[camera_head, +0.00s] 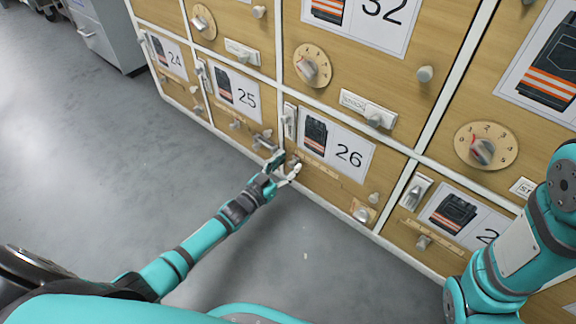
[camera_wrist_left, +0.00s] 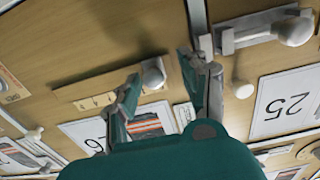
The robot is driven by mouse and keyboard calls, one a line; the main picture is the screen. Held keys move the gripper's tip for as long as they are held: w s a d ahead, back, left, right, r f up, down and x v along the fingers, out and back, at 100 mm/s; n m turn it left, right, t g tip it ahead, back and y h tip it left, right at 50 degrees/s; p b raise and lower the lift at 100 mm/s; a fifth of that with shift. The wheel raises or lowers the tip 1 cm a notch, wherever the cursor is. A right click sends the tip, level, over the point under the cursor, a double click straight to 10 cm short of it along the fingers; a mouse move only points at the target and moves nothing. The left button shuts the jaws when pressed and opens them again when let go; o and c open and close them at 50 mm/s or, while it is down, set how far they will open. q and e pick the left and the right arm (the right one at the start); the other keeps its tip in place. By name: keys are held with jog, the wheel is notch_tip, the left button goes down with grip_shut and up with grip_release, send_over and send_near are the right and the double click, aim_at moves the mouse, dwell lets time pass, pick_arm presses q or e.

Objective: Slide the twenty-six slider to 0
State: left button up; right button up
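The locker door marked 26 (camera_head: 350,182) is low in the middle of the head view. Its slider strip (camera_head: 318,166) runs along below the picture card, and in the wrist view the strip (camera_wrist_left: 88,96) shows small number marks. The slider's pale round knob (camera_wrist_left: 153,73) stands at one end of the strip, the end towards the door marked 25. My left gripper (camera_head: 287,165) is at that end. Its fingers (camera_wrist_left: 162,70) are apart, with the knob between them; I see a gap on the right finger's side. My right gripper is out of frame.
Door 25 (camera_head: 250,122) is to the left, with a bolt and knob (camera_wrist_left: 293,27) close to my left fingers. A small plate with a knob (camera_head: 361,213) sits at door 26's lower right. Dials and labels fill the doors above. The grey floor (camera_head: 120,175) is clear.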

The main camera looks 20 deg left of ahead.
pick_arm(q)
jog(key=shift+s, duration=0.15)
jog(key=v, duration=1.1)
jog(key=shift+s, duration=0.35)
jog(key=shift+a+r, duration=0.1)
jog(key=shift+r, duration=0.05)
